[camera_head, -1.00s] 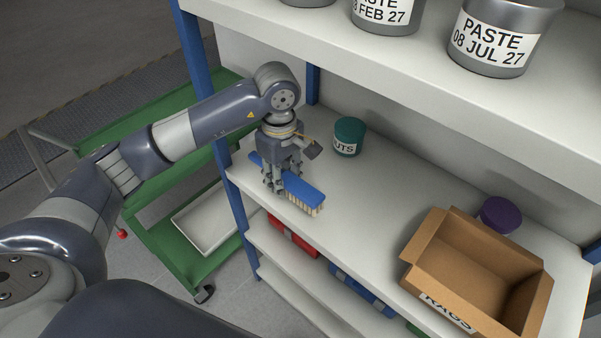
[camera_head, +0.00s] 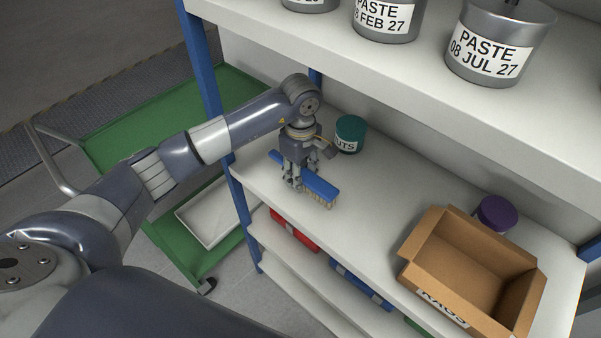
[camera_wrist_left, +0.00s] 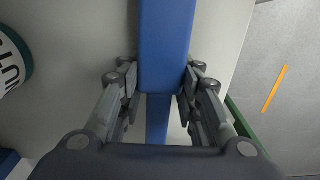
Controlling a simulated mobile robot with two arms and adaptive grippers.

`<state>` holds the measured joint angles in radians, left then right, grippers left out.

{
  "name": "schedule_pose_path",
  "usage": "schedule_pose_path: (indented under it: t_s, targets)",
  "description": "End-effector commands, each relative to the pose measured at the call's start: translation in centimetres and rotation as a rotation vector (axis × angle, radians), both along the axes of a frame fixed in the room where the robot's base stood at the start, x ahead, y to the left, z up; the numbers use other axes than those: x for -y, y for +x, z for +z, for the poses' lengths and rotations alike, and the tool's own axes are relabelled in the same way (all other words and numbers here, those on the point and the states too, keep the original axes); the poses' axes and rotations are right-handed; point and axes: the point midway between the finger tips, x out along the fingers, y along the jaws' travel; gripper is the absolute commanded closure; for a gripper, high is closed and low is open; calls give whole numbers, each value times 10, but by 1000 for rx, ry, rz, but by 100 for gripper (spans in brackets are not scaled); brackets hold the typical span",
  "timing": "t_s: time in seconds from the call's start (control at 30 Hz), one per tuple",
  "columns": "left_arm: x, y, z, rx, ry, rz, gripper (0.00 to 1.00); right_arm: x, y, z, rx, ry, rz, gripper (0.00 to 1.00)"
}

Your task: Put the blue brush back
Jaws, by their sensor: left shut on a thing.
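The blue brush (camera_head: 319,186) has a flat blue back, a narrow blue handle and pale bristles facing down. It is at the middle shelf's left part in the head view. My left gripper (camera_head: 293,184) is shut on it from above, near where the handle meets the head. The brush also shows in the left wrist view (camera_wrist_left: 165,45), with the fingers of my left gripper (camera_wrist_left: 160,100) on both its sides. The bristles are close to the shelf surface (camera_head: 380,205); I cannot tell if they touch it. My right gripper is not in view.
A teal tub (camera_head: 350,133) stands just behind the brush. An open cardboard box (camera_head: 425,258) and a purple-lidded container (camera_head: 496,212) stand at the right. Paste tins (camera_head: 497,45) stand on the upper shelf. A green cart (camera_head: 150,120) is at the left. The shelf's middle is clear.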

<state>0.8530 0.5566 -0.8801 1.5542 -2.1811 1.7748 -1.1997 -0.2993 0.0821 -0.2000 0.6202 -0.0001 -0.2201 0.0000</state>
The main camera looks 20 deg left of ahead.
Motion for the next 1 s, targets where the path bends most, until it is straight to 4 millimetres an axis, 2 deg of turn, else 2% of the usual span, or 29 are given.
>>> schedule_pose_path:
  t_s: [0.07, 0.1, 0.17, 0.47, 0.6, 0.63, 1.0]
  targets:
    - [0, 0, -4, 1, 1, 0, 91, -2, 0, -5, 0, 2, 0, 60]
    - [0, 0, -3, 0, 1, 0, 62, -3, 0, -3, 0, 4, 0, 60]
    - [0, 0, -2, 0, 1, 0, 49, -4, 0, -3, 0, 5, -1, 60]
    - [0, 0, -2, 0, 0, 0, 48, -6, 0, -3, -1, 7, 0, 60]
    - [0, 0, 4, 1, 0, 0, 48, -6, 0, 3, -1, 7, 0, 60]
    - [0, 1, 7, 4, 0, 0, 48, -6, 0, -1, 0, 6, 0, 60]
    - [0, 1, 65, 2, 0, 0, 48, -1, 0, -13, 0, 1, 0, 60]
